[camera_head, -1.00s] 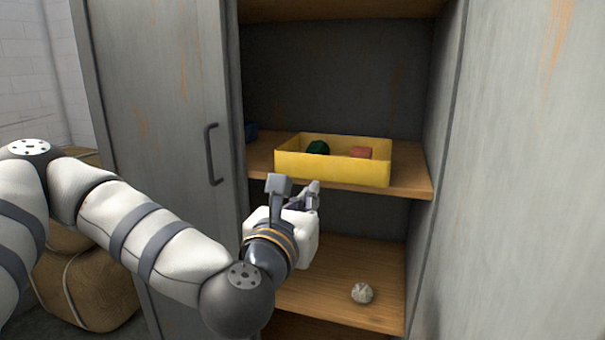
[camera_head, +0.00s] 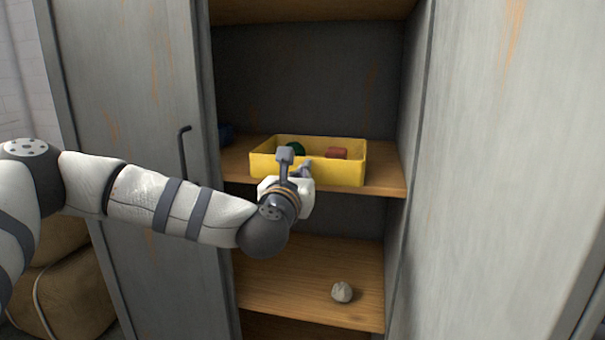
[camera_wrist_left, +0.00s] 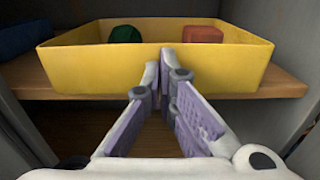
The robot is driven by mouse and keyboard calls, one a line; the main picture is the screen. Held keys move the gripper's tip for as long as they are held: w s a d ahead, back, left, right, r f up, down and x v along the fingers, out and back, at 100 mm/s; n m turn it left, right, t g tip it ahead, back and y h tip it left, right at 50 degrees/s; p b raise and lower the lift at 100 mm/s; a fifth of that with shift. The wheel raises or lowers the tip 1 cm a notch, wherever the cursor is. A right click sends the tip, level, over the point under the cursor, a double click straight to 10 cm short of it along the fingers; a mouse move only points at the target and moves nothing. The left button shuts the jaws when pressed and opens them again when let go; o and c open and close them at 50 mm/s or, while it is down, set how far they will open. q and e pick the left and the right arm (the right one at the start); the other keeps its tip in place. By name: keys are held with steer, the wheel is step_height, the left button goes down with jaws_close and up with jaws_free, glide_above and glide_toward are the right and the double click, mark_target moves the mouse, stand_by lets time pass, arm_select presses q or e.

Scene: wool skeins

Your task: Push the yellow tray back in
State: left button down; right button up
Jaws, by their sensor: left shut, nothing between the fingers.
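The yellow tray (camera_head: 338,172) sits on the middle shelf of the cabinet, its front at the shelf's front edge. It holds a green skein (camera_head: 296,148) and a red skein (camera_head: 337,153). In the left wrist view the tray's front wall (camera_wrist_left: 100,68) spans most of the picture. My left gripper (camera_head: 294,160) is shut and empty, just in front of the tray's front wall. Its fingertips (camera_wrist_left: 165,58) overlap that wall in the wrist view; I cannot tell whether they touch it. My right gripper is not in view.
The middle shelf (camera_head: 390,178) has bare wood right of the tray. A blue thing (camera_head: 226,133) lies at its left. A pale ball (camera_head: 342,292) lies on the lower shelf (camera_head: 290,280). The cabinet door with a dark handle (camera_head: 183,153) stands at the left.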

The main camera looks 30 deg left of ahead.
arm_select(q)
steer(key=b+x, duration=0.1)
steer(key=x, duration=0.2)
steer(key=b+x, duration=0.2)
steer(key=x, duration=0.2)
steer(key=b+x, duration=0.2)
steer(key=x, duration=0.1)
steer(key=shift+w+f, duration=0.35)
steer(key=shift+f, duration=0.05)
steer(key=shift+w+a+r, duration=0.15)
steer(key=shift+w, duration=0.15)
steer(key=shift+w+r, duration=0.1)
steer(key=shift+r, duration=0.2)
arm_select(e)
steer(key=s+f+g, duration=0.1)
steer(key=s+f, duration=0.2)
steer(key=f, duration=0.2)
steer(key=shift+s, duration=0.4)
arm_select(q)
steer(key=shift+f, duration=0.1)
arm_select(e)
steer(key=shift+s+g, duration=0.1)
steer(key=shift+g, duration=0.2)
